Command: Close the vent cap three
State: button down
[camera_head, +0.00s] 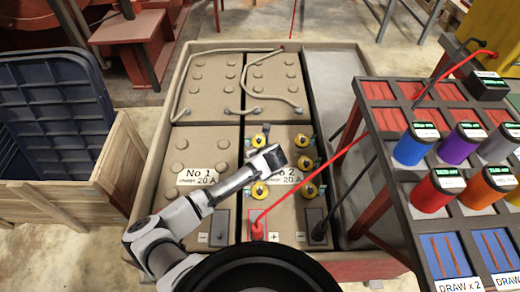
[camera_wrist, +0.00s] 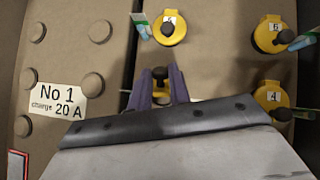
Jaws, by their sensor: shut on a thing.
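The battery marked No 2 has yellow vent caps with dark knobs in two columns. In the wrist view, caps marked 5 (camera_wrist: 172,29), 6 (camera_wrist: 268,34) and 4 (camera_wrist: 270,97) surround my gripper (camera_wrist: 160,86). Its two purple fingers are shut on the dark knob of vent cap three (camera_wrist: 160,72), which sits below cap 5 and left of cap 4. Its number and most of its body are hidden by the fingers and hand. In the head view my gripper (camera_head: 266,160) covers that cap. I cannot tell how far the cap is turned.
The No 1 battery (camera_head: 202,150) is at left. A red cable clamp (camera_head: 257,230) and a black one (camera_head: 319,231) sit at the battery's front. Their leads cross its right side. A rack with coloured cylinders (camera_head: 413,146) stands at right. A wooden crate (camera_head: 90,190) is at left.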

jog(key=s+f+t+b, duration=0.1)
jog(key=b, duration=0.1)
jog(key=s+t+b, duration=0.1)
jog(key=t+b, duration=0.1)
jog(key=shift+f+b, duration=0.35)
jog(key=t+b, duration=0.2)
jog(key=shift+s+f+n+b, duration=0.15)
jog(key=shift+s+n+b, duration=0.15)
jog(key=shift+s+b, duration=0.1)
jog(key=shift+t, duration=0.3)
jog(key=c, duration=1.3)
grip_release()
jog(key=shift+s, duration=0.1)
jog(key=v, duration=1.3)
jog(key=shift+s+d+r, duration=0.25)
